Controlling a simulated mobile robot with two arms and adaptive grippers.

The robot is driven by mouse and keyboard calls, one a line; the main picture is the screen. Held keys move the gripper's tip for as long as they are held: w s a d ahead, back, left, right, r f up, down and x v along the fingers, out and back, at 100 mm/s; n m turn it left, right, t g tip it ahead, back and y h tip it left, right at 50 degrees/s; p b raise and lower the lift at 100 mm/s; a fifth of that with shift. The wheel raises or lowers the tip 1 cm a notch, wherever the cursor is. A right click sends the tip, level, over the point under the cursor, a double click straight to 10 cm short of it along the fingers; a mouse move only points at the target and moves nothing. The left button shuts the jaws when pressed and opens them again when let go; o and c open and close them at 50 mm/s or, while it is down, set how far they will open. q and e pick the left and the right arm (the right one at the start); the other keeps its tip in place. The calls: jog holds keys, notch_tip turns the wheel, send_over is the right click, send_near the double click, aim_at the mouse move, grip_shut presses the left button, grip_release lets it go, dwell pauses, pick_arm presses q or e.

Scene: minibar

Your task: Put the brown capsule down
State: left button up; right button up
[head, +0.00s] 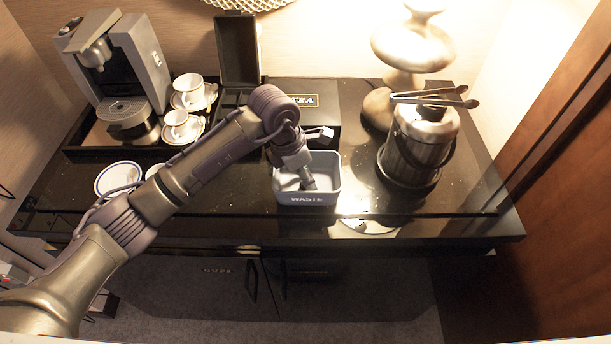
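My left gripper (308,182) points down into the small grey-white bin (307,199) lettered like "WASTE", near the counter's front edge. Its fingertips are at or below the level of the bin's rim. They are small and dark here, so I cannot tell whether they are open or shut. I cannot make out the brown capsule; it may be hidden by the fingers or the bin wall. My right gripper is not in view.
A coffee machine (135,60) and white cups (187,84) stand at the left on a black tray. A black tea box (310,102) is behind the bin. A steel ice bucket (418,145) with tongs (432,98) and a lamp (410,48) stand at the right.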

pick_arm(q)
jog(key=b+v, duration=0.3)
jog(key=v, duration=0.7)
jog(key=shift+r, duration=0.4)
jog(key=shift+s+f, duration=0.1)
jog(key=shift+s, duration=0.05)
